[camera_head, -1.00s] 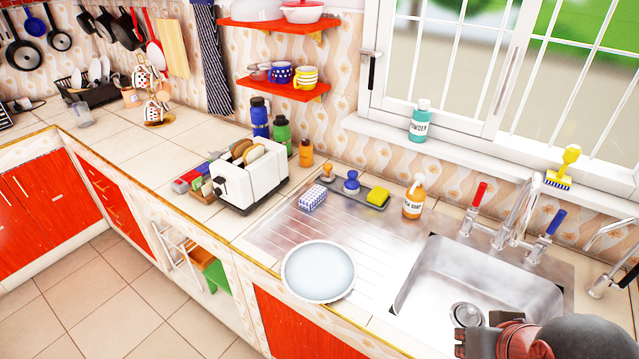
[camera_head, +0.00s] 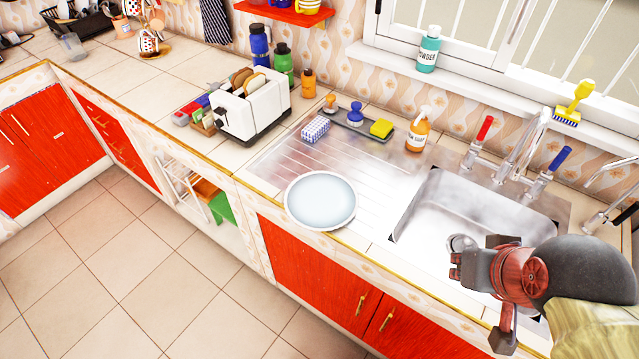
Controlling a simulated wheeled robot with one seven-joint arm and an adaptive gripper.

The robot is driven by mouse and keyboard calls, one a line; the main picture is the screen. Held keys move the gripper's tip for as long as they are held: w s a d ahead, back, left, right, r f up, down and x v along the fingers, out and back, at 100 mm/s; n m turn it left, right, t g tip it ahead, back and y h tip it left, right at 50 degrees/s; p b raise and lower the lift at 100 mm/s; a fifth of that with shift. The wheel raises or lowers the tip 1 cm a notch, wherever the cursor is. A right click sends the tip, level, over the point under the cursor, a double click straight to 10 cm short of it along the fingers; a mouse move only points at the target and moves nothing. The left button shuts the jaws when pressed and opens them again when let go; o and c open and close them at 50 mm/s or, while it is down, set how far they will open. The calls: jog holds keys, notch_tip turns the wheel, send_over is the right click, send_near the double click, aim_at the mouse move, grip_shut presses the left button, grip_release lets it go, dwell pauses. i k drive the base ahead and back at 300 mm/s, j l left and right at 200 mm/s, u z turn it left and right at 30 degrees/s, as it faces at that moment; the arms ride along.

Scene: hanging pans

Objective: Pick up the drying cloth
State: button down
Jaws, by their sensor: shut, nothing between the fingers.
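A dark blue striped cloth (camera_head: 215,20) hangs on the wall at the top of the view, its upper part cut off by the frame edge. It is the only hanging cloth I see. My gripper (camera_head: 457,264) is at the lower right, over the front part of the sink, far from that cloth. It is shut and empty.
A metal sink (camera_head: 425,215) with taps lies below the window. A pale round plate (camera_head: 320,200) is on the drainboard's front edge. A white toaster (camera_head: 250,108), bottles (camera_head: 260,45) and a soap bottle (camera_head: 418,130) stand on the counter. The tiled floor (camera_head: 130,280) is clear.

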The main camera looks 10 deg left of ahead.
aim_at(317, 129)
jog(key=j+z, duration=0.2)
jog(key=z, duration=0.2)
jog(key=i+j+z, duration=0.1)
jog(key=z, duration=0.25)
jog(key=j+z, duration=0.5)
jog(key=j, duration=0.35)
jog(key=k+j+z, duration=0.1)
jog(key=j, duration=0.35)
jog(key=k+j+z, duration=0.1)
jog(key=j, duration=0.35)
jog(key=k+j, duration=0.1)
jog(key=j, duration=0.35)
jog(key=j+z, duration=0.15)
jog(key=j, duration=0.3)
jog(key=k+j+z, duration=0.1)
jog(key=j, duration=0.35)
jog(key=k, duration=0.1)
